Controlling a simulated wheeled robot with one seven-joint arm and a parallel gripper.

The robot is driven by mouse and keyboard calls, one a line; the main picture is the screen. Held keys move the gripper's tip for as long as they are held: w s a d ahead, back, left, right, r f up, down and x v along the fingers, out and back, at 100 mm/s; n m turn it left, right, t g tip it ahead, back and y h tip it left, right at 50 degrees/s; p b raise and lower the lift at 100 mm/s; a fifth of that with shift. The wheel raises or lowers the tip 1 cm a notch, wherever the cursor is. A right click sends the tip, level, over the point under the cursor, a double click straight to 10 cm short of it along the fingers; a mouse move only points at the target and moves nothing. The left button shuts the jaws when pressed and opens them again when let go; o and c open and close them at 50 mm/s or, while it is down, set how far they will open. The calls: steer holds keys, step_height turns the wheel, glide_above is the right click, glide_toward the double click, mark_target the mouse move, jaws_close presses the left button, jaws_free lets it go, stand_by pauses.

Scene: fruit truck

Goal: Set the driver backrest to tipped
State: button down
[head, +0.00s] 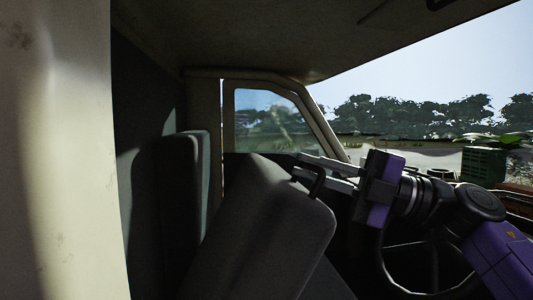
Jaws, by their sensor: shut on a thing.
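The driver backrest (265,225) is a dark grey seat back in the middle of the head view. It is tilted forward, its upper end leaning right toward the steering wheel (408,262). My gripper (307,172) reaches in from the right, with its two pale fingers at the upper edge of the backrest. The fingers are closed around a dark handle (318,184) at that edge. The backrest's lower end runs out of the picture.
Another upright seat back (168,210) stands to the left. The pale door pillar (55,150) fills the left edge. A far side window (268,120) and the roof (250,35) bound the cab. A green crate (483,165) stands outside at the right.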

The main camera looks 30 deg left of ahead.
mark_target(327, 202)
steer(key=shift+w+d+f+y, duration=0.3)
steer(key=shift+w+d+f, duration=0.5)
steer(key=shift+d, duration=0.2)
steer(key=c, duration=1.5)
jaws_free()
steer(key=b+v, duration=0.1)
steer(key=v, duration=0.6)
steer(key=shift+d+b, duration=0.35)
steer(key=shift+d, duration=0.05)
steer(key=shift+w+f, duration=0.1)
steer(key=shift+w, duration=0.05)
steer(key=b+v, duration=0.1)
steer(key=v, duration=0.8)
steer(key=shift+f+b, duration=0.3)
steer(key=shift+f, duration=0.05)
steer(key=shift+a, duration=0.1)
steer(key=shift+c, duration=0.2)
